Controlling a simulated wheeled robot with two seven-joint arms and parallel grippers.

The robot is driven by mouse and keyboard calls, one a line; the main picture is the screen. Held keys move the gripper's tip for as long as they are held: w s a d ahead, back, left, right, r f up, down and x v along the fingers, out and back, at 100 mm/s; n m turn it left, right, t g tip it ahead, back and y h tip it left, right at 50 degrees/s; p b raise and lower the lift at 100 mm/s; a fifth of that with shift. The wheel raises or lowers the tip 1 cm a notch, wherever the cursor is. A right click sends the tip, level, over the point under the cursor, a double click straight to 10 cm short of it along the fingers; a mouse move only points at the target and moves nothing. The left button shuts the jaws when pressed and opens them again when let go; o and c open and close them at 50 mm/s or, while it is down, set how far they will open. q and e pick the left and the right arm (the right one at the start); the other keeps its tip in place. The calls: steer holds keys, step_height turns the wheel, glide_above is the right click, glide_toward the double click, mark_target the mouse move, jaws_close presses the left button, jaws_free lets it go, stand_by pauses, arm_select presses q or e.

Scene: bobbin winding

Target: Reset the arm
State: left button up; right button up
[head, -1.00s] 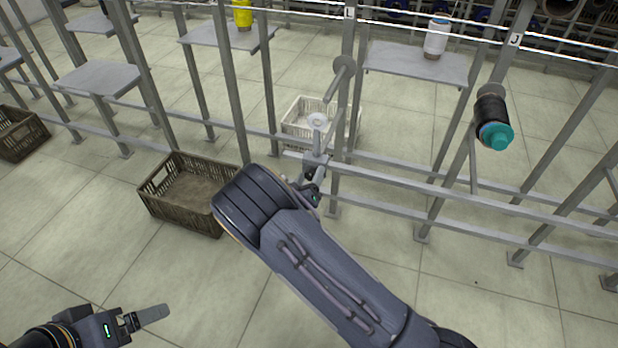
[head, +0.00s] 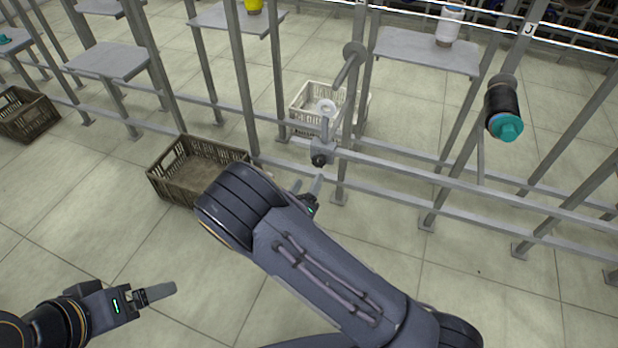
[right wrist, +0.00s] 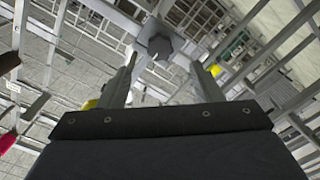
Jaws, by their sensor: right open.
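My right gripper (head: 308,186) is in front of the rack, below a grey bracket with a dark knob (head: 319,159). Its jaws are open and nothing is between them; a gap separates them from the knob. In the right wrist view the two fingers (right wrist: 165,82) stand apart, with the bracket's knob (right wrist: 160,46) beyond the tips. My right forearm hides part of the floor and crate. My left gripper (head: 156,293) is low at the left over bare floor, seen side-on, so its opening is unclear. It holds nothing visible.
The metal rack's rails (head: 430,182) and posts cross the view. A black bobbin with a teal end (head: 503,112) hangs at right. A white bobbin (head: 449,27) stands on a shelf. A brown crate (head: 168,183) and a white crate (head: 298,119) are on the floor. Front-left floor is clear.

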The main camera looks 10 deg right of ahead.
stand_by(0.4)
steer(key=s+d+r+m+g+y, duration=0.2)
steer(key=s+r+m+g+y, duration=0.3)
steer(key=r+y, duration=0.95)
steer(key=s+d+r+n+g, duration=0.1)
steer(key=s+d+g, duration=0.15)
steer(key=s, duration=0.95)
steer(key=s+d+r+n+g, duration=0.15)
steer(key=s+d, duration=0.25)
steer(key=s, duration=0.7)
step_height(320, 180, up, 22)
steer(key=s+p, duration=0.1)
steer(key=p, duration=2.1)
steer(key=shift+h, duration=0.35)
steer(key=shift+f, duration=0.1)
